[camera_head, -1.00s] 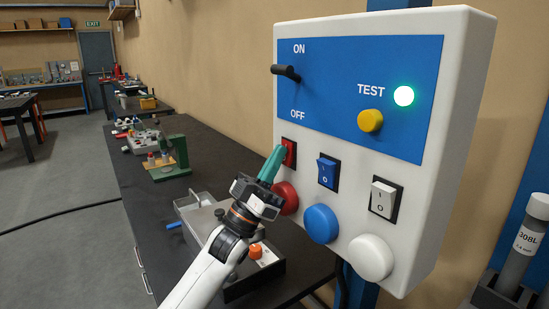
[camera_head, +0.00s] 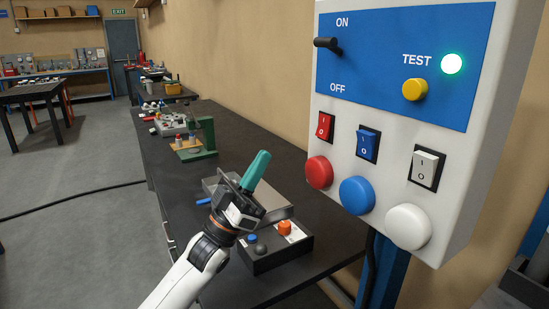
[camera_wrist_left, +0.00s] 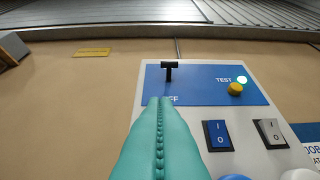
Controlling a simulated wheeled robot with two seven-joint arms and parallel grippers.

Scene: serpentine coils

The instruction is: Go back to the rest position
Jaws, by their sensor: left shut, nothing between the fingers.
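My left gripper (camera_head: 256,170) is in front of the white control box (camera_head: 480,165), to the left of it and apart from it, above the black table. Its teal fingers are shut with nothing between them; they also show in the left wrist view (camera_wrist_left: 160,135). The box carries a black ON/OFF lever (camera_head: 327,44), a lit green TEST lamp (camera_head: 452,64) and a yellow button (camera_head: 415,90). Below are red (camera_head: 325,126), blue (camera_head: 367,144) and white (camera_head: 425,168) rocker switches and red (camera_head: 319,172), blue (camera_head: 357,195) and white (camera_head: 408,227) round buttons. My right gripper is not in view.
The black table (camera_head: 240,135) runs along the wall. A small black box with an orange knob (camera_head: 290,229) lies below my gripper. A green stand (camera_head: 205,140) is farther back. A blue post (camera_head: 384,272) supports the control box. The grey floor at left is mostly open.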

